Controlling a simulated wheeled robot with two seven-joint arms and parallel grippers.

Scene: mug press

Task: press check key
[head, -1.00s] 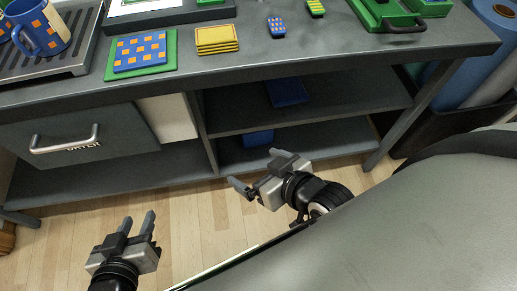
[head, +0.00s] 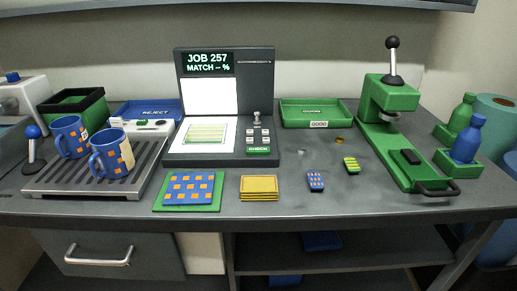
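The green check key (head: 258,150), lettered CHECK, sits at the lower right of a dark console (head: 225,105) in the middle of the bench. The console's screen (head: 208,63) reads "JOB 257" and "MATCH -- %". A bright white panel (head: 208,97) is below the screen. A sheet with green and yellow stripes (head: 207,133) lies on the console's base. Small light keys and a small upright lever (head: 257,120) are above the check key. Neither of my grippers shows in the head view now.
Two blue mugs with orange squares (head: 112,152) stand on a slatted tray (head: 95,190) at left. A green press (head: 390,95) stands at right, near green and blue bottles (head: 467,142). A blue-orange patterned sheet (head: 190,187) and yellow pads (head: 259,186) lie before the console. REJECT (head: 150,110) and GOOD (head: 318,112) trays flank it.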

